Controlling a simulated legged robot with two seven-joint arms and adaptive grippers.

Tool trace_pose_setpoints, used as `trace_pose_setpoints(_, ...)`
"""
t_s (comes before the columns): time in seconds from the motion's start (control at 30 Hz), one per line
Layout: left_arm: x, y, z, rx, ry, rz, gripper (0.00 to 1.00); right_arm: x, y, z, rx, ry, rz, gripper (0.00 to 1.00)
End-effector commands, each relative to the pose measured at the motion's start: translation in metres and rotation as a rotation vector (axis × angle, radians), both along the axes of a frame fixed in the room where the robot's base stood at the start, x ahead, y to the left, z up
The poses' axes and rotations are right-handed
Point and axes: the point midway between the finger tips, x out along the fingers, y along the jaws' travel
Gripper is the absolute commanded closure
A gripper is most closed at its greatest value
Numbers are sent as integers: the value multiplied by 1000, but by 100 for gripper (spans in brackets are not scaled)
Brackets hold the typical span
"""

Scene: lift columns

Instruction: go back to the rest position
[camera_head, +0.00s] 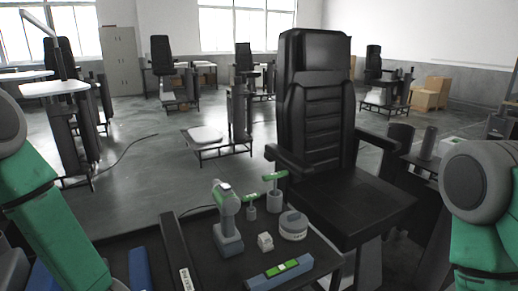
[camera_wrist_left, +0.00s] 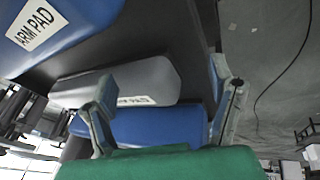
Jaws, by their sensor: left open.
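My left gripper (camera_wrist_left: 163,95) shows in the left wrist view with its two fingers spread wide apart. A grey pad (camera_wrist_left: 150,78) and a blue pad (camera_wrist_left: 160,125) appear between and behind the fingers; I cannot tell whether either is touched. Another blue pad (camera_wrist_left: 75,25) marked ARM PAD lies at the upper left. In the head view my left green arm comes in at the left and my right green arm at the right. Both grippers are outside the head view, and my right gripper is in neither view.
A dark table (camera_head: 205,262) in front holds a grey-green drill-like tool (camera_head: 227,220), two green-topped T-handled tools, a round grey container (camera_head: 293,225), a small white block (camera_head: 265,242) and a level-like tool (camera_head: 280,272). A black seat (camera_head: 345,195) stands beyond. Open floor lies behind.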

Motion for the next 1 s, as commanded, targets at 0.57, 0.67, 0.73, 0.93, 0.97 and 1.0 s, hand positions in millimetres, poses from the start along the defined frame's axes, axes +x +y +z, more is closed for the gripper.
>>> trace_pose_setpoints(0.57,-203,-67,-49,-131,459,-1780,24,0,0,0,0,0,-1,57)
trace_pose_setpoints(0.67,-204,-71,-72,-131,454,-1844,24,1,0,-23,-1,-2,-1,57)
trace_pose_setpoints(0.73,-201,-72,-87,-123,452,-1851,24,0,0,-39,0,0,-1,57)
trace_pose_setpoints(0.93,-192,-77,-131,-93,448,-1878,24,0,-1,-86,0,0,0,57)
trace_pose_setpoints(0.97,-191,-78,-138,-88,447,-1882,24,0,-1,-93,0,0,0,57)
trace_pose_setpoints(1.0,-189,-79,-146,-82,446,-1887,24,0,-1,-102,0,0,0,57)
